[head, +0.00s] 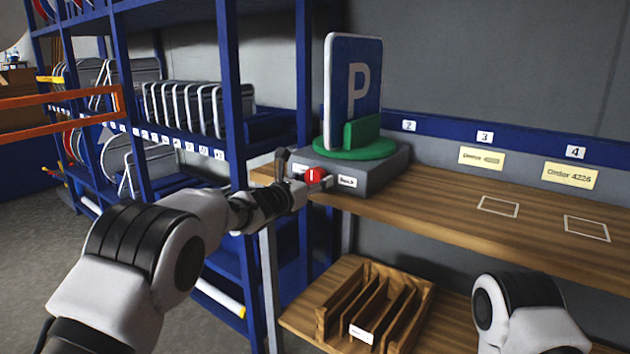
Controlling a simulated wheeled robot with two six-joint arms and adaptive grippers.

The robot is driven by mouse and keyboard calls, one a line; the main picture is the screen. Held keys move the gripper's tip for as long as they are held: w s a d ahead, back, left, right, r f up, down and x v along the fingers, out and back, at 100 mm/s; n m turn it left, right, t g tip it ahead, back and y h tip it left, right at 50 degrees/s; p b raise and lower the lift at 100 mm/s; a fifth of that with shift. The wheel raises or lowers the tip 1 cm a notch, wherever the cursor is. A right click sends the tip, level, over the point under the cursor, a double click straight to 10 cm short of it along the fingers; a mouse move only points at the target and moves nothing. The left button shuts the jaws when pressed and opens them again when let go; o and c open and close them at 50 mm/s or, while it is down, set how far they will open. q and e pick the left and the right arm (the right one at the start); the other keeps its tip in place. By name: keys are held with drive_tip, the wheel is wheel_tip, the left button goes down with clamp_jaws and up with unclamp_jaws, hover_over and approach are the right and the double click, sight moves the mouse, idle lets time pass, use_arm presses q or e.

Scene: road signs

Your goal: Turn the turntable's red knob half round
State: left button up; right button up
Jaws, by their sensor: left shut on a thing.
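The turntable has a grey box base (375,176) with a round green plate (346,149) on top, and stands at the left end of a wooden bench. A blue parking sign (354,92) with a white P stands upright in a green holder (361,131) on the plate. The red knob (314,177) with a white mark is on the front of the base, between two small white labels. My left gripper (310,180) reaches in from the left and is shut on the red knob. My right arm shows at the lower right, but its gripper is out of view.
The wooden bench (450,205) runs to the right, with white marked squares (498,207) and numbered tags behind. A wooden slotted rack (372,305) stands on the shelf below. A blue shelving unit (232,90) with several signs stands close on the left. The bench top right of the turntable is clear.

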use_arm(q)
drive_tip(key=n, duration=0.5)
drive_tip(key=shift+n, duration=0.4)
drive_tip(key=o, duration=1.1)
drive_tip(key=shift+o, duration=0.2)
drive_tip(key=v, duration=1.2)
drive_tip(key=shift+d, duration=0.1)
